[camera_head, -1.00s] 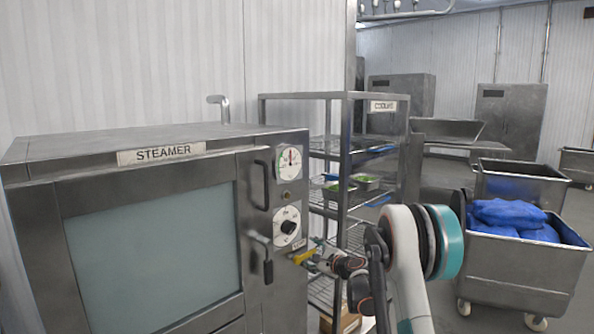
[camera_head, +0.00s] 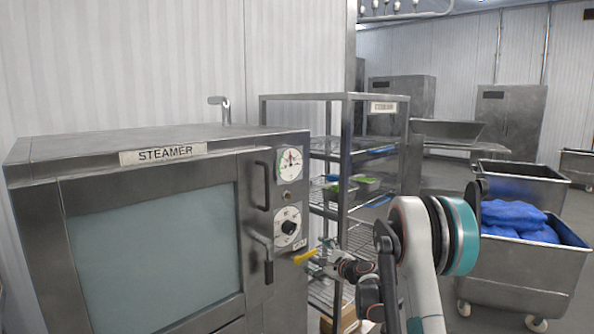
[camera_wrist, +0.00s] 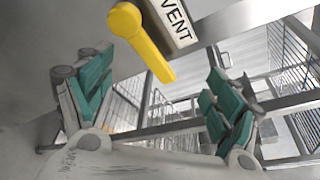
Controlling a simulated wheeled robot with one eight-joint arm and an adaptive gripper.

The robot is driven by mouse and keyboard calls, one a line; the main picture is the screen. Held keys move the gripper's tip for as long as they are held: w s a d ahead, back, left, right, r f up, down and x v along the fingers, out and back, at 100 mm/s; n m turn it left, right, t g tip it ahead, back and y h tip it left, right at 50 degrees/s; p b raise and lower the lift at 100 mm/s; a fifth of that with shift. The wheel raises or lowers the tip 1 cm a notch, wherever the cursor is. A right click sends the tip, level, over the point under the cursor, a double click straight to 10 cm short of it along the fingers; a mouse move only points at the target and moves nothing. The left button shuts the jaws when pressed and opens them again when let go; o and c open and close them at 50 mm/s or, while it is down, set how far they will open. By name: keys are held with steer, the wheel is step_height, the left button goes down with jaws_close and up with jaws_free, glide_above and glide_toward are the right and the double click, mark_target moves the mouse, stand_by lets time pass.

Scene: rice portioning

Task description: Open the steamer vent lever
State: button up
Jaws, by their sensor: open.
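The yellow vent lever (camera_head: 304,257) sticks out from the lower right front of the steamer (camera_head: 150,215), below the round dial. In the wrist view the lever (camera_wrist: 143,42) hangs from its round pivot beside a plate marked VENT (camera_wrist: 175,22), tilted down and to the right. My gripper (camera_head: 327,264) is just right of the lever in the head view. In the wrist view my gripper (camera_wrist: 158,98) is open and empty, its green-padded fingers wide apart. The lever's end points into the gap between the fingers, and no contact shows.
The steamer door has a handle (camera_head: 267,258) left of the lever. A wire shelf rack (camera_head: 345,150) marked with a sign stands behind my gripper, holding trays. A metal cart (camera_head: 520,268) with blue bags stands at the right. Grey floor lies between.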

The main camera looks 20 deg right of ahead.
steer(key=shift+v, duration=2.2)
